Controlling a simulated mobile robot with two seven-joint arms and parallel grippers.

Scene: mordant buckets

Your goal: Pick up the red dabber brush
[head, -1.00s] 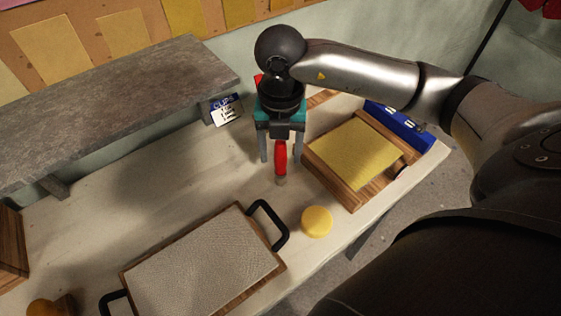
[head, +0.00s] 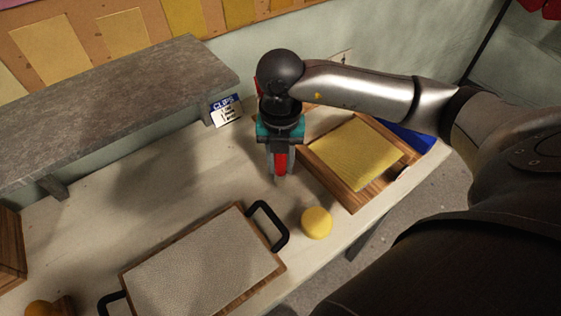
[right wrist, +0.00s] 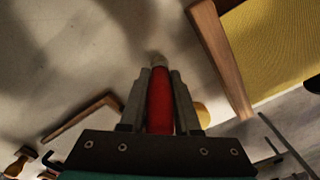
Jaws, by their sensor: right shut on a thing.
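The red dabber brush (head: 281,162) is between the fingers of my right gripper (head: 281,172) in the head view, over the table behind the yellow round object. In the right wrist view the brush (right wrist: 160,100) shows as a red handle with a pale tip, and the fingers of my right gripper (right wrist: 160,105) are closed along both its sides. I cannot tell whether the brush still touches the table. My left gripper is not in view.
A wooden frame with a yellow panel (head: 356,155) stands close to the right of my gripper. A yellow round object (head: 316,223) and a black-handled tray with a grey textured surface (head: 200,265) are nearer. A grey shelf (head: 110,105) is at left. Bare table lies left of the gripper.

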